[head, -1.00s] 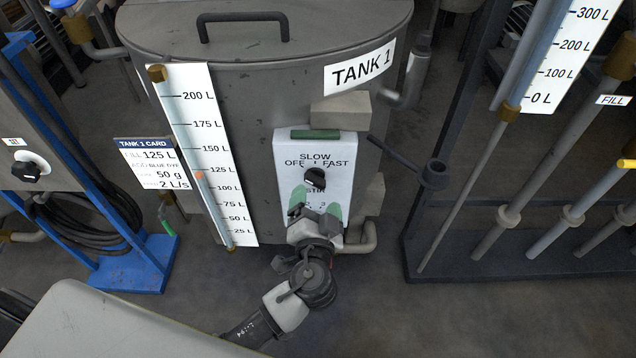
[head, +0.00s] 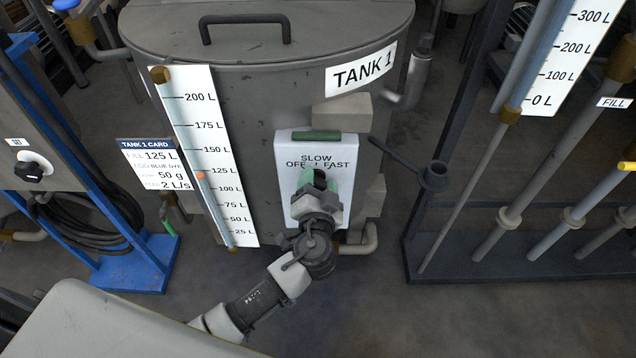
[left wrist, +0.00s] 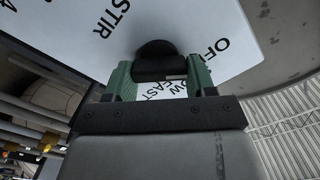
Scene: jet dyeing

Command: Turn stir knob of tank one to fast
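The stir panel (head: 290,160) is a white plate on the front of tank one (head: 265,95), marked OFF, SLOW and FAST. Its black stir knob (head: 320,178) is largely covered by my left gripper (head: 319,184) in the head view. In the left wrist view, the knob (left wrist: 158,62) sits between the two green fingers of the left gripper (left wrist: 162,80), which appear to press on both its sides. Which mark the knob points to cannot be made out. My right gripper is not in view.
A dark bracket (head: 434,175) and a pipe rack (head: 520,250) are to the right.

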